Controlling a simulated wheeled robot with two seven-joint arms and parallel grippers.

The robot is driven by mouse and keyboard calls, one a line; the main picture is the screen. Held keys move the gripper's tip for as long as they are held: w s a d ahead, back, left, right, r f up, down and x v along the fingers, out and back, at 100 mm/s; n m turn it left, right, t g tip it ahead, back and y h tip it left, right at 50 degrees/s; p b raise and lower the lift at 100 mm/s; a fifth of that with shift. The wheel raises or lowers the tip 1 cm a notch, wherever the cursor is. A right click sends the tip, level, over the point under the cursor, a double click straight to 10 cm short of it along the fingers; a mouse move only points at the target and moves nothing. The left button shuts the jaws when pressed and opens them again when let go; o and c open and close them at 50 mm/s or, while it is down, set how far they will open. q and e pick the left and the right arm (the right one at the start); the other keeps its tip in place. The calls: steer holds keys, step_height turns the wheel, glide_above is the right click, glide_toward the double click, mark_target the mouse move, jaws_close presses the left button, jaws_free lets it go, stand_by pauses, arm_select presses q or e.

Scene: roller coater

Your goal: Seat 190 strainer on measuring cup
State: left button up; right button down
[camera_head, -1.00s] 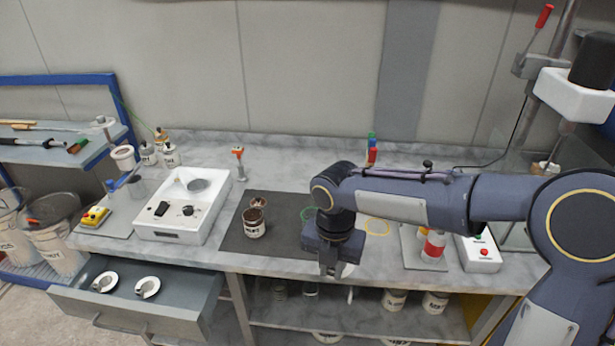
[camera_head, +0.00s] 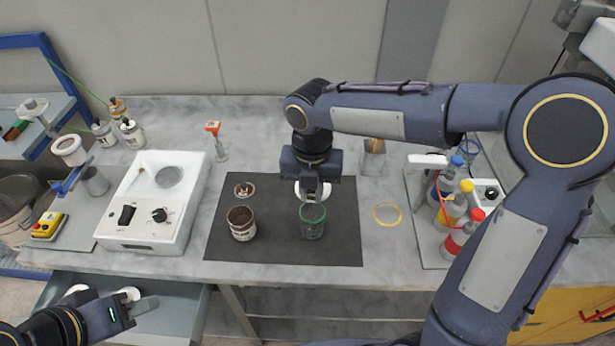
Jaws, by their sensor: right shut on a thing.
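A green-rimmed strainer (camera_head: 312,213) with a dark see-through body is on the right part of the black mat. My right gripper (camera_head: 312,197) points down and is shut at the back edge of its rim. The strainer's lower part overlaps a dark shape that may be the measuring cup; I cannot tell whether it is seated or held just above. A white round piece shows behind the fingers. My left gripper (camera_head: 140,306) is low at the left, before the open drawer, with no held thing visible; its finger gap is unclear.
A brown-filled can (camera_head: 241,223) and a small open lid (camera_head: 244,190) stand on the mat (camera_head: 270,250). A yellow ring (camera_head: 388,214) lies to the right. Capped bottles (camera_head: 457,210) stand further right. A white device (camera_head: 140,225) is at left, above the open drawer (camera_head: 170,305).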

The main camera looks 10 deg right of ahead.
stand_by(0.3)
step_height(320, 180, down, 5)
steer(key=b, duration=0.2)
steer(key=shift+b, duration=0.4)
steer(key=shift+f, duration=0.3)
stand_by(0.9)
steer(key=shift+f+b, duration=0.95)
steer(key=shift+f, duration=0.65)
stand_by(0.3)
steer(key=shift+s+f, duration=0.15)
steer(key=shift+f, duration=0.05)
